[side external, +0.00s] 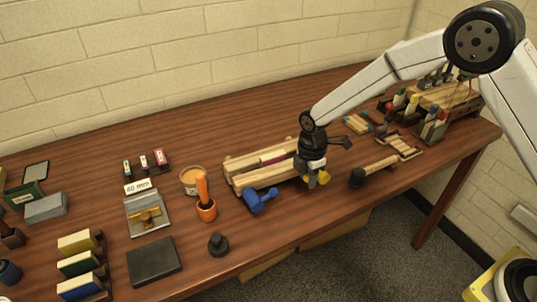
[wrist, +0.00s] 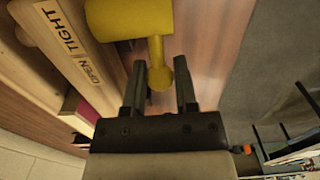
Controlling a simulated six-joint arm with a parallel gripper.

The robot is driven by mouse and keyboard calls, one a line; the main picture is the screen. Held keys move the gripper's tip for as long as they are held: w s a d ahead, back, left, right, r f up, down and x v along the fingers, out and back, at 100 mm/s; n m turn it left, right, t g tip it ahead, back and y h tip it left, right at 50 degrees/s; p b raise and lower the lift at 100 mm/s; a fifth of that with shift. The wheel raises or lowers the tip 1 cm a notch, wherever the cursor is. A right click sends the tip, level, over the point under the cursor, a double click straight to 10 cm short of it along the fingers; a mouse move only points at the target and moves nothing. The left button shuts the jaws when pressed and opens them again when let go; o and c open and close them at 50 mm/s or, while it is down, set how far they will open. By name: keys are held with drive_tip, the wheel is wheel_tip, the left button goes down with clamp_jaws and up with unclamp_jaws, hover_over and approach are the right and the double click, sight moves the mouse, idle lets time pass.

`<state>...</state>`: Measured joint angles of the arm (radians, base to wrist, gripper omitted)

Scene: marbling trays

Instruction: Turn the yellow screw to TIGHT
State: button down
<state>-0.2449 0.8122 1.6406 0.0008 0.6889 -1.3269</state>
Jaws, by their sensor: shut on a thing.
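The yellow screw (wrist: 129,18) shows large at the top of the wrist view, with a thin bar ending in a round knob. It also shows in the side view (side external: 323,178) at the right end of the wooden press (side external: 243,181). My gripper (wrist: 160,84) is shut on the screw's bar near the knob; in the side view my gripper (side external: 316,172) is just above the screw and partly hides it. A printed OPEN | TIGHT label (wrist: 70,45) runs along the press beam. The blue screw (side external: 258,200) is at the press's front left.
A mallet (side external: 372,171) lies right of the press, near the table's front edge. An orange pot (side external: 206,210) with an orange-handled tool and a small black weight (side external: 218,244) stand left. A bottle rack (side external: 432,127) stands at the back right.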

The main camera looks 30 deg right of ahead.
drive_tip(key=c, duration=0.7)
unclamp_jaws()
drive_tip(key=shift+d+r, duration=0.1)
drive_tip(key=shift+r, duration=0.05)
drive_tip(key=shift+f, duration=0.3)
clamp_jaws()
drive_tip(key=shift+d+r, duration=0.1)
drive_tip(key=shift+r, duration=0.4)
drive_tip(key=shift+d+r, duration=0.3)
